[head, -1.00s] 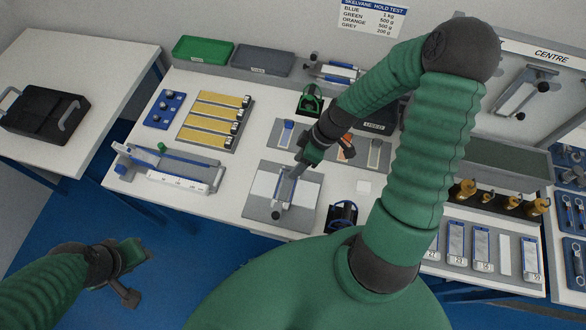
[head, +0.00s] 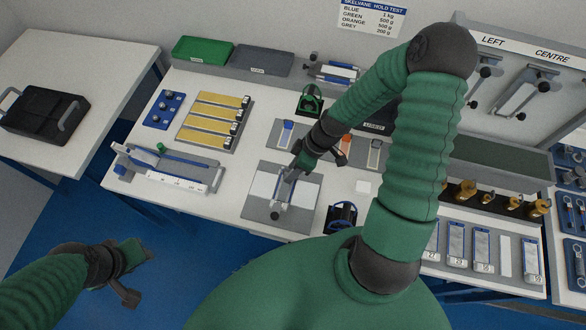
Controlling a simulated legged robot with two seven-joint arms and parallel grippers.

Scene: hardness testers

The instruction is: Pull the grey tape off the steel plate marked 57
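A steel plate (head: 281,202) lies on a grey board (head: 254,208) near the front edge of the bench. Its number is too small to read, and I cannot make out the grey tape separately from the plate. My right gripper (head: 287,176) points down over the far end of this plate, and its fingers and wrist hide that end. I cannot tell whether its fingers are open, shut or touching the plate. My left gripper (head: 132,275) hangs low at the left, over the blue floor and well away from the bench; its finger gap is unclear.
Behind the board are pads with blue (head: 286,134) and grey (head: 374,152) strips. A green stand (head: 311,100) and a dark blue holder (head: 342,217) are nearby. A measuring jig (head: 168,168) is left. Numbered plates (head: 456,243) and brass weights (head: 466,192) stand right.

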